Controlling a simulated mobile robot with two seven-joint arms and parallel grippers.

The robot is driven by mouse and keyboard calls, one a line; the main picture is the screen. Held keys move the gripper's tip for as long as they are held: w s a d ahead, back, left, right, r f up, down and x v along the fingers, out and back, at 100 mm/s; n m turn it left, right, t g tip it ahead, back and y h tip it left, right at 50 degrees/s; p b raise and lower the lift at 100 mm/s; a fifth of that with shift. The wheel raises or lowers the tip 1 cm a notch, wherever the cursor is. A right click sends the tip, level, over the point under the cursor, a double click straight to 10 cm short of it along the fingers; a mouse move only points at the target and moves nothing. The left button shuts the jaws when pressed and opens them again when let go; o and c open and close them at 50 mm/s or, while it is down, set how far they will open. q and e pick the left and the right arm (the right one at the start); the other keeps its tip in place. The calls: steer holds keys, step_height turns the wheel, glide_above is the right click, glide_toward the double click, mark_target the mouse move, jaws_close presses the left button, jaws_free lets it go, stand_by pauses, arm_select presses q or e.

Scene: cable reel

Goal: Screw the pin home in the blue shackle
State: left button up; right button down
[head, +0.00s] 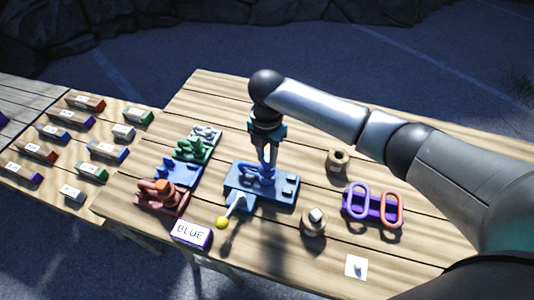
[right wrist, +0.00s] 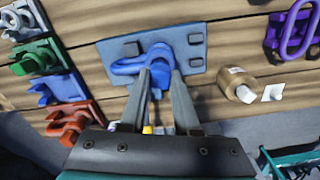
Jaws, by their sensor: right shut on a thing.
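The blue shackle (head: 262,174) lies on a blue base plate (head: 284,192) in the middle of the table; it also shows in the right wrist view (right wrist: 128,66). My right gripper (head: 266,165) comes down from above, with its fingertips (right wrist: 162,70) at the right-hand end of the shackle. The jaws are shut on a blue part there. Whether that part is the pin or the shackle body cannot be told, as the fingers cover it. The pin's thread and seating are hidden. My left gripper is not in view.
A yellow-knobbed lever (head: 222,222) sticks out at the plate's front. Red (head: 163,195), blue and green fixtures stand left, near a BLUE sign (head: 191,233). The front right is mostly clear.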

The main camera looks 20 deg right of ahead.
steer(key=shift+f, duration=0.35)
stand_by(0.3)
steer(key=c, duration=1.1)
jaws_free()
steer(key=shift+c, duration=0.2)
jaws_close()
